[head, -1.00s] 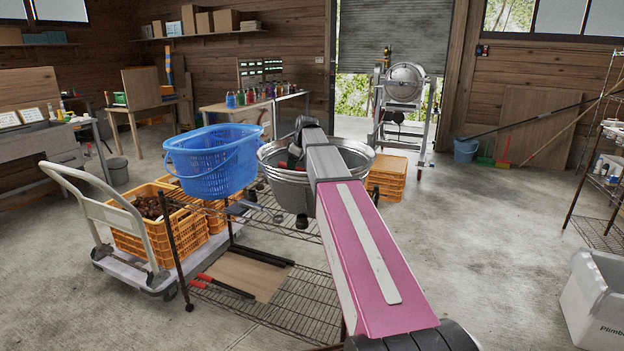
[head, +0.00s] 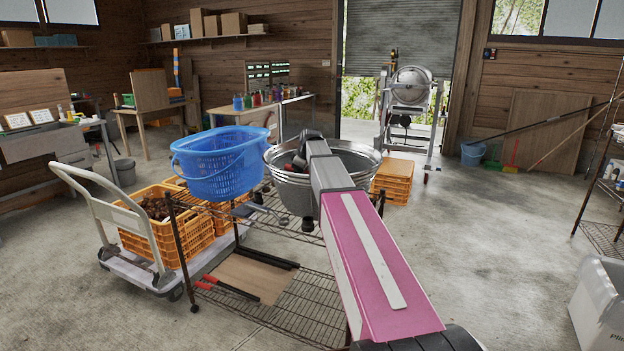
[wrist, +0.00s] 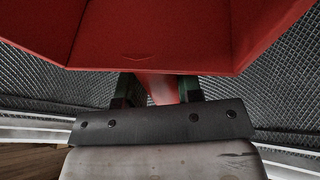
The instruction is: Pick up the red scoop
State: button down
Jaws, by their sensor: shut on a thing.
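The red scoop (wrist: 160,35) fills the top of the wrist view, its wide angular body close to the camera. My gripper (wrist: 160,90) is shut on its red handle, with a dark finger on each side. The ribbed grey metal of a tub shows around the scoop. In the head view, a small bit of red (head: 290,168) shows at the left inside the metal tub (head: 372,162), beside my arm's end. My arm hides most of the tub's middle, and the fingers are hidden there.
A blue basket (head: 215,165) stands left of the tub on a wire rack (head: 300,318). Orange crates (head: 391,182) stand behind the tub. A hand cart (head: 110,215) with orange crates is at left. Open concrete floor lies to the right.

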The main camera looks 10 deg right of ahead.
notch_tip(320, 180, up, 10)
dwell(0.6)
jog(key=c, duration=1.3)
grip_release()
grip_shut()
